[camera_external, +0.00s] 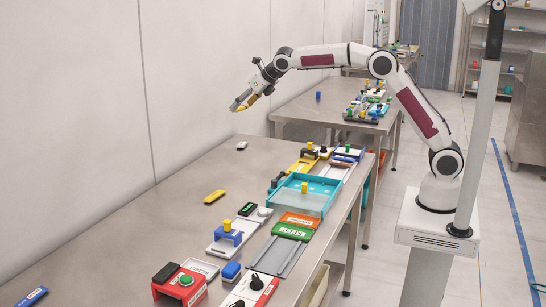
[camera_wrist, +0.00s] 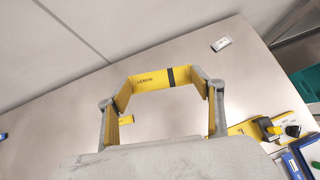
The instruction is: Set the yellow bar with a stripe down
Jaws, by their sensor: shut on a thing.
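My gripper (camera_external: 243,99) is high over the far left part of the steel table (camera_external: 150,233), well clear of its surface. It is shut on a yellow bar with a dark stripe (camera_wrist: 155,78), which spans between the two fingertips in the wrist view (camera_wrist: 162,92). The bar bears the dark lettering "LEMON", and its black stripe is right of the lettering. In the external view the held bar is small and partly hidden by the fingers.
Another yellow bar (camera_external: 214,196) lies on the table. A small white block (camera_external: 242,145) lies farther back. A turquoise tray (camera_external: 302,196), a blue fixture (camera_external: 228,234) and a red box (camera_external: 180,283) line the right side. The table's left and middle are mostly bare beside the wall.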

